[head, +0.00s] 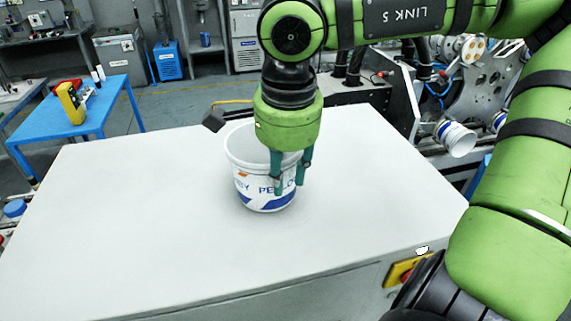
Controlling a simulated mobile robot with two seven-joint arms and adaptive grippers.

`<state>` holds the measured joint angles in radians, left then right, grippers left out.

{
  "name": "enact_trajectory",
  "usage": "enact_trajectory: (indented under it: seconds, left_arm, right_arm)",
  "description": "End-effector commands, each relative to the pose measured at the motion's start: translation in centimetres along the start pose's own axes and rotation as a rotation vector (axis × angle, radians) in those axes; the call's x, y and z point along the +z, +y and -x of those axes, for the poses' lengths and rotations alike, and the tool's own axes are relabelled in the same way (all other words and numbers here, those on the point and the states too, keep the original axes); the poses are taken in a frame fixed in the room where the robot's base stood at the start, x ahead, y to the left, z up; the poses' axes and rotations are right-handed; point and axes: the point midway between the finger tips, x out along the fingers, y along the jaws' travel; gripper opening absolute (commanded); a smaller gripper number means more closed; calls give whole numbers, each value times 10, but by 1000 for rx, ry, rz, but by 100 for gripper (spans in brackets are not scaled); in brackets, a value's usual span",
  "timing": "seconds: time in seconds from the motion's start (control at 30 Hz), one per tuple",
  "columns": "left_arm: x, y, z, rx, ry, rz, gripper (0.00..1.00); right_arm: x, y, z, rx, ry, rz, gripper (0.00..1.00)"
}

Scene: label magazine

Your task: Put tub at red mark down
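The tub (250,190) is white with a blue and orange printed label. It stands upright on the white tabletop (130,220), and its open top faces up. My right gripper (289,189) points down at the tub's right front side. My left gripper is not in view.
The tabletop is clear left and right of the tub. A red button on a yellow plate (400,273) sits on its front side. A machine with reels (470,75) stands behind right. A blue table (85,110) with a yellow device (70,103) stands back left.

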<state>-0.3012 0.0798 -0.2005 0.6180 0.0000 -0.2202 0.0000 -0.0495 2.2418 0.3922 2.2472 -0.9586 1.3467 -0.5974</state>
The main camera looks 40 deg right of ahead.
Motion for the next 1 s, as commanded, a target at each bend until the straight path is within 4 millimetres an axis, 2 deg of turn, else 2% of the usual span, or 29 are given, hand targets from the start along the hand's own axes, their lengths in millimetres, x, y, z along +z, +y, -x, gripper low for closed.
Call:
enact_trajectory:
  seconds: [0.17, 0.23, 0.7, 0.83, 1.0]
  left_arm:
    - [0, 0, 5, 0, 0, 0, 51]
    - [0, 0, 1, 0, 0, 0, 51]
    - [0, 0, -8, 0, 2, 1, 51]
    - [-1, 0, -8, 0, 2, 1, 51]
    - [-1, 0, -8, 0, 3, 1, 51]
  right_arm:
    - [0, 0, 5, 0, 0, 0, 30]
    - [0, -2, 10, -5, 2, -1, 30]
    - [0, -1, 103, -3, 1, -2, 30]
    - [0, -1, 116, -1, 2, -1, 30]
    - [0, 0, 123, 0, 0, 0, 30]
